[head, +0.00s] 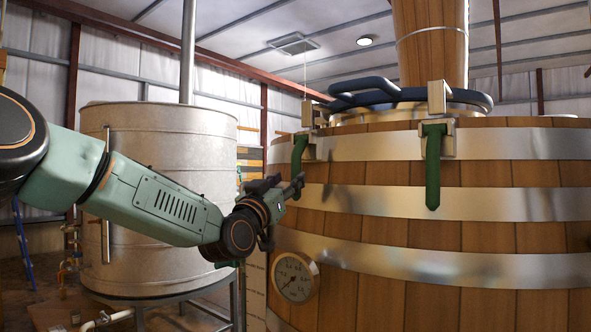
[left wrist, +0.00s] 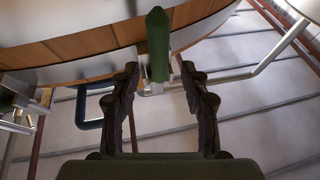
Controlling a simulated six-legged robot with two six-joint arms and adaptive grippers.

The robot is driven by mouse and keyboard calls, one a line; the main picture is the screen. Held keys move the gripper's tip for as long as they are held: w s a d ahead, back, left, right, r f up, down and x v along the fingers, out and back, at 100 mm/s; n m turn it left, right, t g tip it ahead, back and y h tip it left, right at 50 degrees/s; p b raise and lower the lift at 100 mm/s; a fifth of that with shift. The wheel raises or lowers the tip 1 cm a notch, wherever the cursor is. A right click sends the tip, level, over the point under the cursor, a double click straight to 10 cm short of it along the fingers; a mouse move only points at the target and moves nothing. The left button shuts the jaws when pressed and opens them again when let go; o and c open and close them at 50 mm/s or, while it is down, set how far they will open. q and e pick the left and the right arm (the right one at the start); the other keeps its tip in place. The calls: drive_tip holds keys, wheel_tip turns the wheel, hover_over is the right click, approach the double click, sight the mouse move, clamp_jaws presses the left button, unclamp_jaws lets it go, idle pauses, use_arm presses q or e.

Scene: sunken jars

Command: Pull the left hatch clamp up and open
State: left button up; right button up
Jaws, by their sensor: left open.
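The left hatch clamp has a green lever (head: 299,152) that hangs down from a metal bracket at the left of the wooden vat's top band. The dark blue hatch ring (head: 400,92) lies on top of the vat. My right gripper is not in view.
A second green clamp lever (head: 433,175) hangs down at the right. The wooden vat (head: 400,240) with metal bands fills the right side, with a round gauge (head: 295,277) low on it. A grey metal tank (head: 165,140) stands behind my left arm.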

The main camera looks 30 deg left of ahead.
sight(294, 174)
use_arm(q)
drive_tip(key=x, duration=0.2)
drive_tip(key=p+x, duration=0.1)
drive_tip(key=f+x, duration=0.1)
drive_tip(key=x, duration=0.1)
drive_tip(key=shift+w+d+r+p, duration=0.1)
drive_tip(key=shift+w+p, duration=0.2)
drive_tip(key=shift+w, duration=0.25)
drive_tip(key=shift+s+r, duration=0.35)
drive_tip(key=shift+s, duration=0.35)
drive_tip(key=shift+c, duration=0.4)
drive_tip(key=shift+w+f, duration=0.3)
drive_tip(key=shift+w, duration=0.35)
drive_tip(key=c, duration=0.6)
drive_tip(key=shift+s, duration=0.2)
clamp_jaws()
